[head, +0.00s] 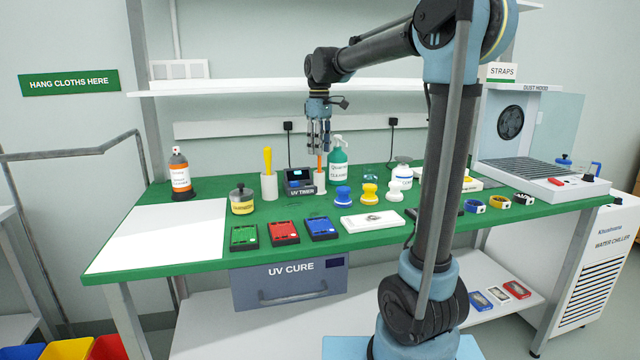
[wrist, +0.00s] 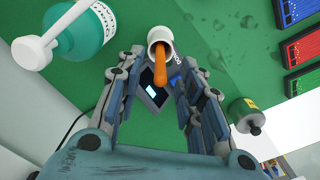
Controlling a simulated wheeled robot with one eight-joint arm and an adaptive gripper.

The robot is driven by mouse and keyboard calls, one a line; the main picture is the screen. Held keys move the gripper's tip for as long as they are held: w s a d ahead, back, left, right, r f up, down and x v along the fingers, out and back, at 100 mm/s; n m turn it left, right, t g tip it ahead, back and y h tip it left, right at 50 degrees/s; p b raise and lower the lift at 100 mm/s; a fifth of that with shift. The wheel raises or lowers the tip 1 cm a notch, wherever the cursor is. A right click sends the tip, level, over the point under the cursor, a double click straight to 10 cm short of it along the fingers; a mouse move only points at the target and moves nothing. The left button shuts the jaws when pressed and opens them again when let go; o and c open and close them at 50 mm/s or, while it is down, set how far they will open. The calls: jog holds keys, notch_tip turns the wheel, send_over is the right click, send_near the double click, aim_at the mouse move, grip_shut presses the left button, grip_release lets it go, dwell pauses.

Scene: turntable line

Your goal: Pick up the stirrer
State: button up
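The stirrer appears to be the orange stick (head: 319,163) standing in a small white cup (head: 320,181) on the green bench. In the wrist view the orange stick (wrist: 160,68) rises from the mouth of the white cup (wrist: 153,36), leaning slightly. My gripper (head: 318,152) points down above the cup, its tips around the stick's upper end. In the wrist view my gripper (wrist: 158,95) is open, with the stick between its spread fingers and apparently touching neither.
The UV timer (head: 299,182) stands close left of the cup, and a green pump bottle (head: 338,164) stands close behind. A white holder with a yellow-handled tool (head: 267,160) and a jar (head: 242,200) are further left. Coloured boxes (head: 284,232) and knobs (head: 343,196) lie in front.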

jog(key=shift+f, duration=1)
grip_shut()
jog(key=shift+r, duration=0.1)
